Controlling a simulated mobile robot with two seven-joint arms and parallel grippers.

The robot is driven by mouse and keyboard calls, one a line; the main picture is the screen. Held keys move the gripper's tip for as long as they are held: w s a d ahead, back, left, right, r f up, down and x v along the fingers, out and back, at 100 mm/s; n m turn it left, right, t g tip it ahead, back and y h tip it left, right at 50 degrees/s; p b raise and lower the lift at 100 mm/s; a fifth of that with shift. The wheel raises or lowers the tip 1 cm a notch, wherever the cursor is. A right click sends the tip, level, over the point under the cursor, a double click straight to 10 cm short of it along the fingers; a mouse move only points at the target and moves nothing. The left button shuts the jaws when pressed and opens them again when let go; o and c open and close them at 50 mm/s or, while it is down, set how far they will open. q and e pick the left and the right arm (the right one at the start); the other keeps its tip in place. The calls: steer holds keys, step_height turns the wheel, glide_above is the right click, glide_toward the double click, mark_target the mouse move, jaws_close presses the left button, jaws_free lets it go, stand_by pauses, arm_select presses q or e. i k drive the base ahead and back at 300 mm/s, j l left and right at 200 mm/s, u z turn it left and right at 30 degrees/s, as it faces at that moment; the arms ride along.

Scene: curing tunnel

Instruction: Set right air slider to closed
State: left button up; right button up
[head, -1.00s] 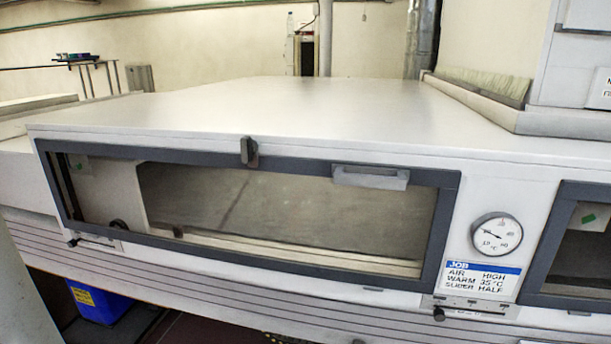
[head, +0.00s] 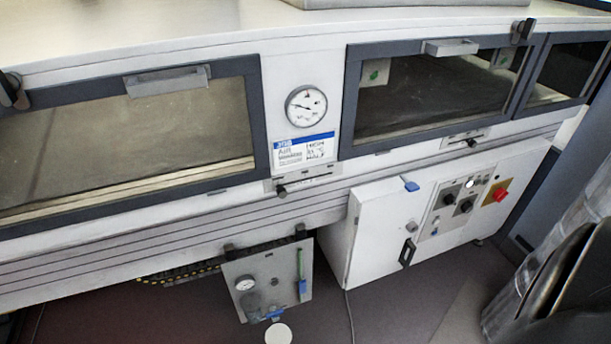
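Two small slider plates show on the white front rail of the tunnel. One slider plate (head: 305,181) sits below the gauge and the job card, with a dark knob (head: 281,190) toward its left end. The other slider plate (head: 466,138) sits under the right-hand window; its knob is too small to read for position. The job card (head: 304,147) has a blue header and a line starting with AIR; its print is blurred. Neither of my grippers shows in the head view.
A white control cabinet (head: 378,235) with knobs and a red switch (head: 501,195) stands below the right slider. A hanging panel (head: 270,280) with a small gauge is left of it. A silvery and dark shape (head: 550,275) fills the lower right corner. Dark floor lies between.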

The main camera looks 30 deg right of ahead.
mark_target(472, 143)
steer(key=z, duration=2.15)
